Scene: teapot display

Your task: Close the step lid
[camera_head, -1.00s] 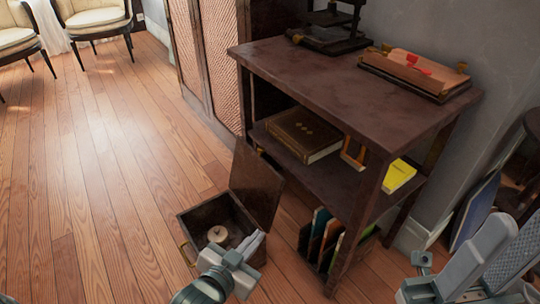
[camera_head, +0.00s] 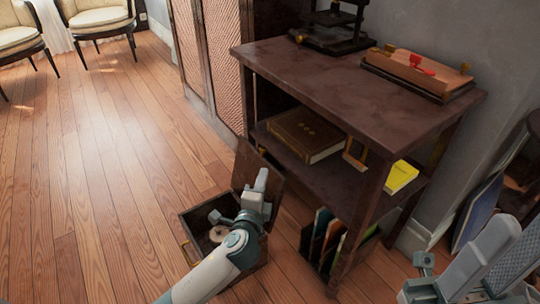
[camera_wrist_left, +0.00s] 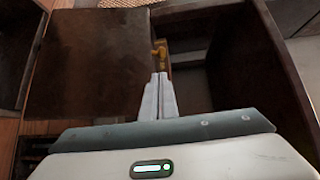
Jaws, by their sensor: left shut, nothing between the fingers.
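The step box (camera_head: 187,222) is a dark wooden box on the floor, with its lid (camera_head: 245,162) standing open and tilted up at its right side. My left gripper (camera_head: 261,179) is shut and empty, over the box and in front of the lid, hiding part of both.
A round pale object (camera_head: 218,234) lies inside the box. A dark shelf table (camera_head: 355,80) with books and a wooden press stands close on the right. A cabinet (camera_head: 222,65) is behind. The floor (camera_head: 100,180) to the left is clear.

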